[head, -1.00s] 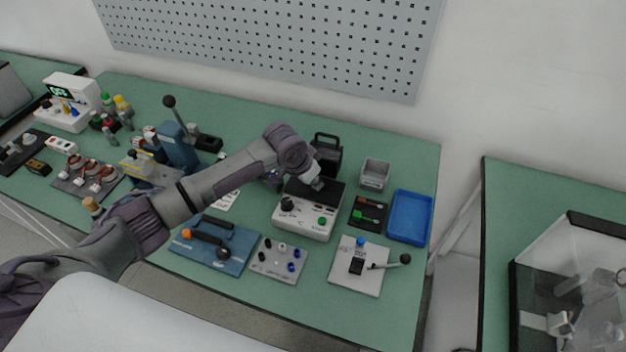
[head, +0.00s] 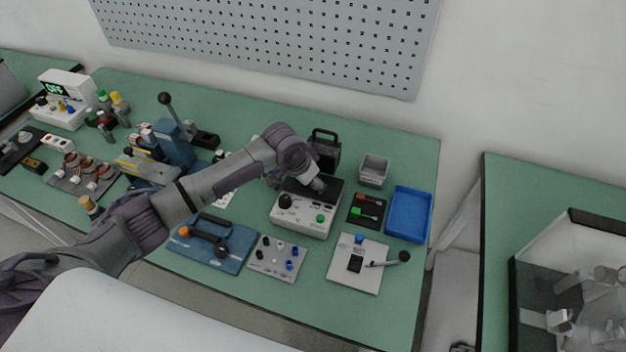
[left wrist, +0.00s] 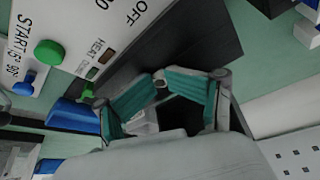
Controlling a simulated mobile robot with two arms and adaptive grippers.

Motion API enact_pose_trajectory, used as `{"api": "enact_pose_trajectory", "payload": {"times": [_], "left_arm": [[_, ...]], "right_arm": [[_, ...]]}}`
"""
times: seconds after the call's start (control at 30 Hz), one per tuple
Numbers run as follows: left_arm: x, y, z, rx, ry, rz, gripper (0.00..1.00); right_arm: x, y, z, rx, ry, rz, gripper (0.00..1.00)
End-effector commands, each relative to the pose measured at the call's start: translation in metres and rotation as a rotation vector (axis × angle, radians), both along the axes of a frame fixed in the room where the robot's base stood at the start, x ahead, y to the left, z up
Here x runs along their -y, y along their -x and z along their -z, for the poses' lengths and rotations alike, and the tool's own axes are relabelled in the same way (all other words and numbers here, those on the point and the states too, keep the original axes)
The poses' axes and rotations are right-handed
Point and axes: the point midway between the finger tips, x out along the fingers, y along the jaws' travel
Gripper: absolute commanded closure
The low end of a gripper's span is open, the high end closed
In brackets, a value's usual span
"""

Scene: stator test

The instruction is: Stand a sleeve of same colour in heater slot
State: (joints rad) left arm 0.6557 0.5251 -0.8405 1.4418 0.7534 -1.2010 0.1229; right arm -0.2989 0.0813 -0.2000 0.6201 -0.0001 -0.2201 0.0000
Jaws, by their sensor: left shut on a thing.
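The heater (head: 305,215) is a white box with a black top part, a black knob and a green button; in the left wrist view its panel (left wrist: 100,30) reads START, HEAT and OFF. My left gripper (head: 319,186) is over the right part of the black top. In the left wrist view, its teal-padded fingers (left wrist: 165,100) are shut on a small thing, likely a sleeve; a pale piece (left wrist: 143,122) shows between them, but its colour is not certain. The slot is hidden. More sleeves, white, black and blue, stand on a grey plate (head: 276,272). My right gripper is not in view.
A grey bin (head: 374,171), a dark tray with orange and green pieces (head: 366,210) and a blue tray (head: 409,214) are right of the heater. A black-handled case (head: 325,150) stands behind it. A lever fixture (head: 358,263) and blue press board (head: 212,245) stand in front.

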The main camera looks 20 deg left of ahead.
Motion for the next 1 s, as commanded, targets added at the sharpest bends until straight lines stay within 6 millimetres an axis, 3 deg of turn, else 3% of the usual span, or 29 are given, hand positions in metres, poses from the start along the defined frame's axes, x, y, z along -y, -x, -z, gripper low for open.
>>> {"api": "enact_pose_trajectory", "payload": {"times": [0.03,0.17,0.7,1.0], "left_arm": [[-0.002,0.005,0.007,-0.016,-0.008,-0.001,0.56],[-0.004,0.006,0.0,-0.014,-0.007,-0.001,0.56],[-0.019,0.036,-0.098,0.0,-0.002,0.0,0.56],[-0.021,0.042,-0.111,0.0,-0.001,0.0,0.56]], "right_arm": [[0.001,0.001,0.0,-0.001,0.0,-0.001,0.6],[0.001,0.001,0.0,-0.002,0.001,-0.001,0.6],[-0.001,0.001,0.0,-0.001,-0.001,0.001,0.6],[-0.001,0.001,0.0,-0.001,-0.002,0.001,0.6]]}}
